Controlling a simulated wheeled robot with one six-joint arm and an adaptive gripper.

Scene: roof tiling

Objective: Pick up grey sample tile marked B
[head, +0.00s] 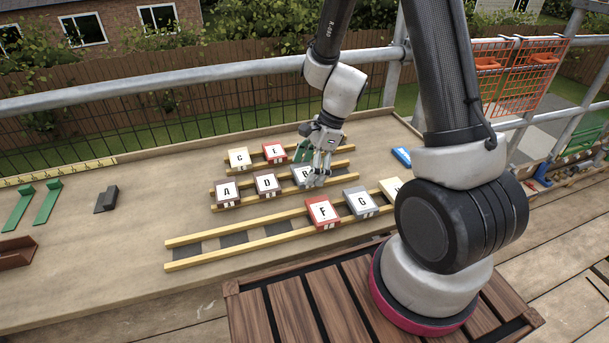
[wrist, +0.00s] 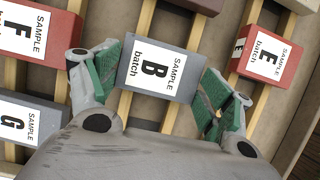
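The grey sample tile marked B (wrist: 158,68) lies on the yellow rails between my fingers in the wrist view. In the head view the B tile (head: 298,174) is partly hidden behind my gripper (head: 316,178). My gripper also shows in the wrist view (wrist: 160,85), with its green-padded fingers spread on either side of the tile. The left pad is close to the tile's edge, and a gap shows on the right. Whether a finger touches the tile cannot be told.
On the same rails lie tiles A (head: 226,193) and D (head: 267,183). Red tile F (head: 322,212) and grey tile G (head: 361,202) lie on the front rails. Red tile E (head: 275,152) and tile C (head: 239,158) lie behind.

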